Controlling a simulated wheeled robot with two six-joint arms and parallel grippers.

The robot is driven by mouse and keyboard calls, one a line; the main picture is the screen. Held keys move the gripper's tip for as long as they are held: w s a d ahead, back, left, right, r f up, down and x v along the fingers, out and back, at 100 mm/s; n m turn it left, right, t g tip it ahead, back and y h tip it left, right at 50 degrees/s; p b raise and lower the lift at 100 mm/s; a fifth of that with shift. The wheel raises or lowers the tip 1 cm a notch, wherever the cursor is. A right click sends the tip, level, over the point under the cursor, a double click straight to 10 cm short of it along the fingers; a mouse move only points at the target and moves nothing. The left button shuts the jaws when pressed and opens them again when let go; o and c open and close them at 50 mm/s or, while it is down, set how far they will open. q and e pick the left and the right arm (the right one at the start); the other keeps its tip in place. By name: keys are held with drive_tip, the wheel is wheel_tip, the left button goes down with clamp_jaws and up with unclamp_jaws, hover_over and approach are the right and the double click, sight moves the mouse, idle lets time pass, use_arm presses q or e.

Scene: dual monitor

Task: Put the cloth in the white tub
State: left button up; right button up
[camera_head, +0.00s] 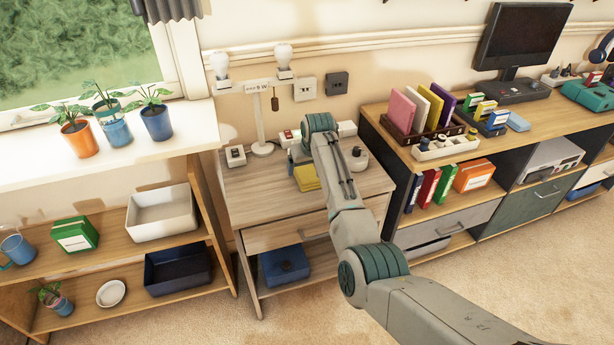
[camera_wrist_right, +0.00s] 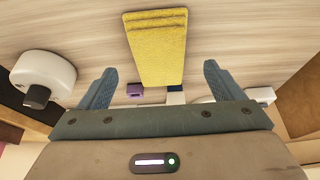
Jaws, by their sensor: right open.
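The folded yellow cloth (camera_head: 306,179) lies on the wooden desk top, partly hidden by my right arm in the head view. In the right wrist view the cloth (camera_wrist_right: 157,45) is between and beyond my open fingers, with nothing held. My right gripper (camera_head: 297,155) is above the desk close to the cloth, mostly hidden behind my arm; its fingers show apart in the wrist view (camera_wrist_right: 160,88). The white tub (camera_head: 160,230) stands on the upper shelf of the left unit and looks empty. My left gripper is out of view.
A dark blue tray (camera_head: 178,270) is below the tub, and a green box (camera_head: 75,234) is left of it. A lamp stand (camera_head: 259,120) stands at the desk's back. A white round device (camera_wrist_right: 43,75) is near the fingers. Potted plants (camera_head: 108,118) line the sill.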

sight(307, 173)
drive_tip(key=shift+x, duration=1.25)
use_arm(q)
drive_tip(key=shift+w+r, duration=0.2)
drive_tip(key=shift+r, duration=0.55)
use_arm(e)
drive_tip(key=shift+w+f, duration=0.1)
drive_tip(key=shift+f, duration=0.2)
drive_tip(key=c, duration=1)
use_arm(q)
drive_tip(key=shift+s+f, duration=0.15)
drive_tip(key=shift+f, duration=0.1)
use_arm(e)
drive_tip(key=shift+c, duration=0.8)
drive_tip(key=shift+r, duration=0.15)
